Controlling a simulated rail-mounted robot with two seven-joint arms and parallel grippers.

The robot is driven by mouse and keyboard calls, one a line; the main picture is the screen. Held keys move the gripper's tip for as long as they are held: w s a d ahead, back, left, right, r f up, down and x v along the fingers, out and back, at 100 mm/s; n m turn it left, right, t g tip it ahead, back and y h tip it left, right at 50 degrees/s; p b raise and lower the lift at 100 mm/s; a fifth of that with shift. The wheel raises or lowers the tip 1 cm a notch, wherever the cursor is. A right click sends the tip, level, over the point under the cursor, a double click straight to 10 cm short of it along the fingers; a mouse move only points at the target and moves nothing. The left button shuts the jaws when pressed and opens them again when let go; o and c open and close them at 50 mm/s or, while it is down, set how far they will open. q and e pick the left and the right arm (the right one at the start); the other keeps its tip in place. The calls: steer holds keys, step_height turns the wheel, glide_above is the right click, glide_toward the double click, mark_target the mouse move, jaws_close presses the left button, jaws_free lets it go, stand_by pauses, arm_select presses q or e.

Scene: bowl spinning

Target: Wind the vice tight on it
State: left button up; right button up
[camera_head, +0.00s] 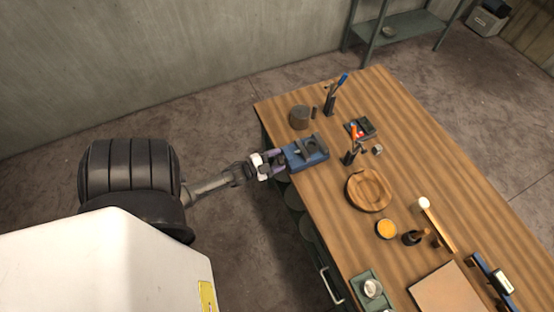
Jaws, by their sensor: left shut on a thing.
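A blue vice (318,158) sits at the left edge of the wooden bench, with dark grey jaws on top. Something dark lies at the jaws, too small to tell apart from them. My left gripper (272,164), with white and purplish fingers, is at the vice's outer left end, just off the bench edge. It is shut there, seemingly on the vice handle, which the fingers mostly hide. My right gripper is not in view.
On the wooden bench (405,150) stand a dark round pot (300,117), a tool holder (330,104), a small tray (361,128) and a wooden bowl (369,190). An orange-topped tin (386,229) and a board (447,291) lie nearer. Bare wood is free at the right.

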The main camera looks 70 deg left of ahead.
arm_select(q)
steer(key=shift+m, duration=0.9)
steer(key=o, duration=0.9)
steer(key=shift+s, duration=0.1)
steer(key=shift+s+d+b, duration=0.3)
steer(key=shift+s+b, duration=0.1)
steer(key=shift+s, duration=1.85)
steer(key=shift+s+d+b, duration=0.3)
steer(key=shift+s+b, duration=0.05)
steer(key=shift+s, duration=1.9)
steer(key=shift+s+d+b, duration=0.3)
steer(key=shift+s+b, duration=0.1)
steer(key=shift+s, duration=1.85)
